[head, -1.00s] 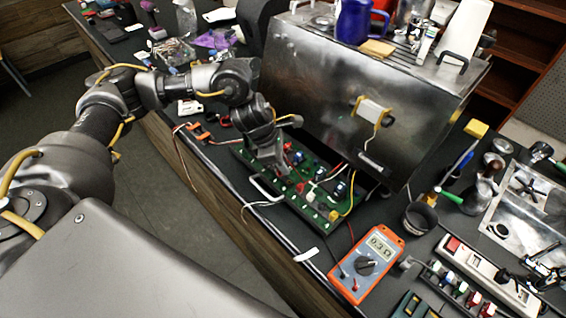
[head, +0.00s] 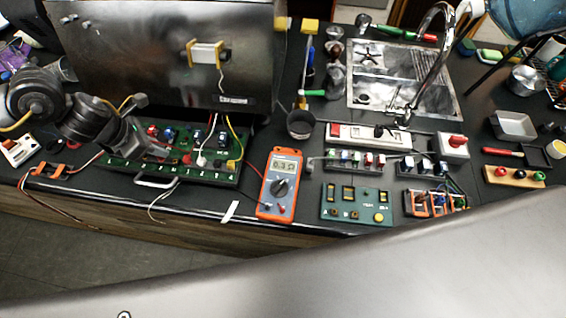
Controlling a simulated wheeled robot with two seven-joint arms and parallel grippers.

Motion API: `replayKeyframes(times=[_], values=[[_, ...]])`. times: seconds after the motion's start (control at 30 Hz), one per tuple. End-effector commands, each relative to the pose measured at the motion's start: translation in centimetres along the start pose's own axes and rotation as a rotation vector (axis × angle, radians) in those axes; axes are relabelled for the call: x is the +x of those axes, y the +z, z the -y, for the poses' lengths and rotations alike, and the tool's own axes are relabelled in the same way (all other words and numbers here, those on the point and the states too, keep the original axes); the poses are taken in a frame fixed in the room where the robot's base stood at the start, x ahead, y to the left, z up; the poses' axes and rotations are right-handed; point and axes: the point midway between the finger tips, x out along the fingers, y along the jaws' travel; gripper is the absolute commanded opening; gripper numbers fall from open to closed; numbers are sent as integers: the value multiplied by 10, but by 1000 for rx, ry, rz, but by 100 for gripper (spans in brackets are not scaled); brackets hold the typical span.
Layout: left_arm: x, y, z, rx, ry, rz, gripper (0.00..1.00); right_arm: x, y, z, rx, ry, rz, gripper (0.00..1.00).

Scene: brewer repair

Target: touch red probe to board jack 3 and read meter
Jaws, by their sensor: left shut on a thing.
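The green circuit board (head: 200,176) lies in front of the steel brewer, with a row of small pale jacks along its front edge. My left gripper (head: 143,148) is over the left part of the board and shut on a thin item, apparently the red probe, mostly hidden by the fingers. I cannot tell whether its tip touches a jack, or which one. The orange meter (head: 279,188) lies right of the board. Its display (head: 286,164) is lit with digits too small to read surely. A red lead runs from the meter's side toward the board. My right gripper is out of view.
The steel brewer (head: 150,60) stands close behind the board. A dark cup (head: 300,124) is behind the meter. A green panel (head: 356,204), a power strip (head: 368,135) and a sink (head: 430,80) lie to the right. A white strip (head: 230,211) lies at the bench's front edge.

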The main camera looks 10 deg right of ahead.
Motion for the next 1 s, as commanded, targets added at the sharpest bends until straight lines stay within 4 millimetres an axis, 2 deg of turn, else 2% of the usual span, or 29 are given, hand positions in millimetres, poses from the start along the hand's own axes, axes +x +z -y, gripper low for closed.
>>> replayKeyframes(times=[0.47,1.0], values=[[-2,1,0,0,0,1,0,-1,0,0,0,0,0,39],[-32,14,0,1,0,1,0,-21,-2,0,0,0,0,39]])
